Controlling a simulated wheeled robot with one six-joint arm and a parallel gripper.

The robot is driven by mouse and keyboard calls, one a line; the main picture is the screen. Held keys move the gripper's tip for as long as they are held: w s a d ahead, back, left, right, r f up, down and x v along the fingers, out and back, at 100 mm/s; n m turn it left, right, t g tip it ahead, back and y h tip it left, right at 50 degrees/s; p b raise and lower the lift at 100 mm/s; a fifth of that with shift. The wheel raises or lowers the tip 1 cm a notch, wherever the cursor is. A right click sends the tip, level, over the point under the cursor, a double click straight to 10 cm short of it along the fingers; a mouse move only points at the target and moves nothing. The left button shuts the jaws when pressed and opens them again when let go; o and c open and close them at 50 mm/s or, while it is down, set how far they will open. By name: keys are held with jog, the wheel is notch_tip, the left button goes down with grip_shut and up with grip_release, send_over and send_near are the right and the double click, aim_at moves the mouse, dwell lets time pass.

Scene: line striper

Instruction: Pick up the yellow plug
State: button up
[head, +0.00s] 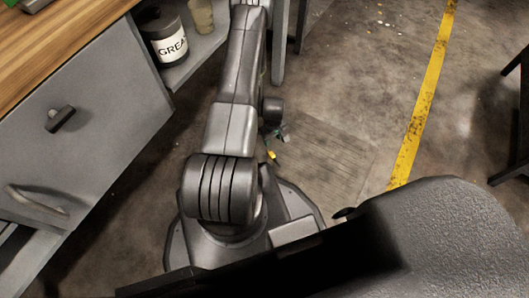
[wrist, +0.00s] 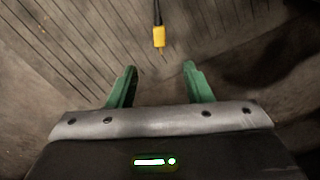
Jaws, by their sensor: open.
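The yellow plug (wrist: 159,37) shows at the top middle of the wrist view, on the end of a dark cable over the grooved floor. A small yellow spot, likely the same plug (head: 271,155), shows in the head view just right of my arm. My gripper (wrist: 157,72) is open, with two green fingers spread apart and nothing between them. The plug is ahead of the fingertips, roughly in line with the gap between them. In the head view my gripper is mostly hidden behind my arm; a little green shows near the plug.
A grey cabinet (head: 85,130) with a wooden top stands at the left. A grease tub (head: 165,35) sits on a shelf beside it. A yellow line (head: 423,100) runs along the concrete floor at the right. A dark stand is at the right edge.

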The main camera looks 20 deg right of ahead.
jog(key=b, duration=0.3)
send_over(272, 154)
jog(key=f, duration=0.9)
jog(key=shift+a+f, duration=0.2)
jog(key=shift+f, duration=0.1)
jog(key=f+b, duration=0.1)
jog(key=f, duration=0.1)
jog(key=f+b, duration=0.1)
jog(key=f, duration=0.2)
jog(key=shift+s+d+f, duration=0.1)
jog(key=shift+d+f, duration=0.1)
jog(key=shift+r, duration=0.1)
grip_shut()
